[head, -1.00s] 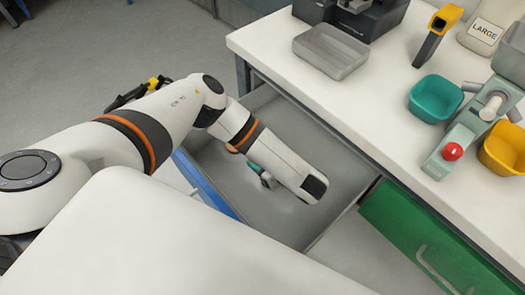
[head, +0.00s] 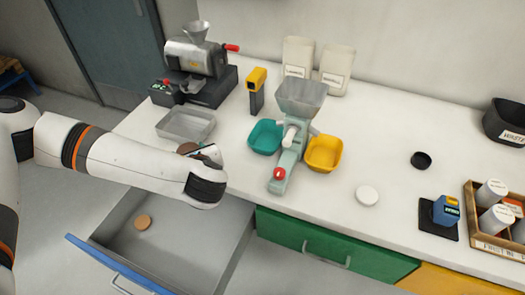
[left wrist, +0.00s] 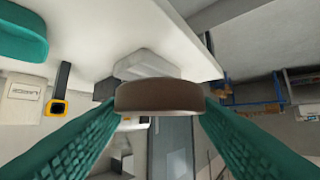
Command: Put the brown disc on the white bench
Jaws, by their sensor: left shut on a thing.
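The brown disc (left wrist: 160,97) is held on edge-view between the teal fingers of my left gripper (left wrist: 160,110) in the left wrist view. In the head view, a sliver of the disc (head: 187,147) shows behind my left gripper (head: 202,154), which partly hides it. The gripper is over the front left part of the white bench (head: 235,185), close to the metal tray. I cannot tell how high the disc is above the bench top. My right gripper is not in view.
An open drawer (head: 190,235) below holds a tan disc (head: 143,222). A metal tray (head: 186,124), teal bowl (head: 265,137), yellow bowl (head: 323,153) and green machine (head: 285,165) stand nearby. A white disc (head: 367,195) and black disc (head: 421,160) lie farther right, with clear bench around them.

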